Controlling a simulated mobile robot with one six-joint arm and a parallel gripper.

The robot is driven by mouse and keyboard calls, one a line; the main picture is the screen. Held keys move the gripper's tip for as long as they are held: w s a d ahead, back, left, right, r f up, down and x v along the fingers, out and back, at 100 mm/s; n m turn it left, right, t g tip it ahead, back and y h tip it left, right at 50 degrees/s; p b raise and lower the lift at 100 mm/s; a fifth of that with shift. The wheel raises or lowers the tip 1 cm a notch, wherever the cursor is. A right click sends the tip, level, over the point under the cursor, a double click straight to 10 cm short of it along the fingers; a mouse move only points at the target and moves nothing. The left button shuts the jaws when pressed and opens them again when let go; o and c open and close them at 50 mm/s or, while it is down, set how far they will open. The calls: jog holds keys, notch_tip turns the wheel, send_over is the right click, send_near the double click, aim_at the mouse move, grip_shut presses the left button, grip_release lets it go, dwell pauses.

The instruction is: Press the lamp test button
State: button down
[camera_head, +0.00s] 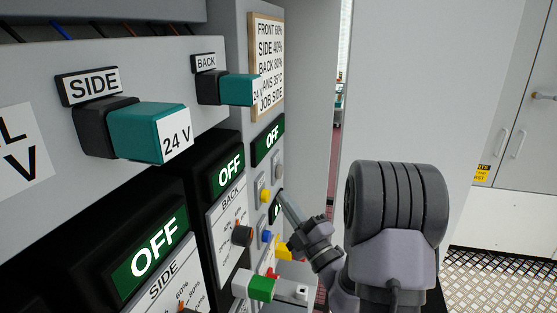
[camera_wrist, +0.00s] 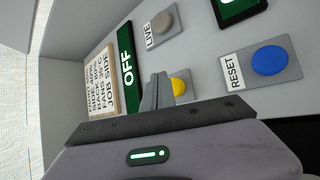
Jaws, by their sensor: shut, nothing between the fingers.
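A round yellow button (camera_head: 264,195) sits on the panel, and it also shows in the wrist view (camera_wrist: 180,87), partly covered by my fingers. Its label is hidden, so I cannot read whether it is the lamp test button. My gripper (camera_head: 281,194) is shut and empty, with its tips just to the right of the yellow button in the head view. In the wrist view the shut fingers (camera_wrist: 157,82) stand at the left edge of the yellow button. I cannot tell whether they touch the panel.
A blue button (camera_wrist: 269,60) labelled RESET and a grey round lamp (camera_wrist: 163,22) labelled LIVE flank the yellow one. OFF displays (camera_head: 230,170), a dark knob (camera_head: 241,236), a green-and-white connector (camera_head: 262,287) and teal 24 V plugs (camera_head: 160,132) crowd the left.

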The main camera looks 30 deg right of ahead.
jog(key=shift+a+r, duration=0.1)
jog(key=shift+r, duration=0.05)
jog(key=shift+w+a+r+p, duration=0.15)
jog(key=shift+a+p, duration=0.15)
jog(key=shift+a, duration=0.15)
jog(key=shift+w+a+p, duration=0.3)
jog(key=shift+w+a, duration=0.05)
jog(key=shift+w, duration=0.05)
dwell(0.7)
jog(key=shift+s+d, duration=0.55)
jog(key=shift+s, duration=0.25)
jog(key=s+d, duration=0.1)
jog(key=s, duration=0.1)
jog(key=s+d, duration=0.2)
jog(key=shift+b, duration=0.4)
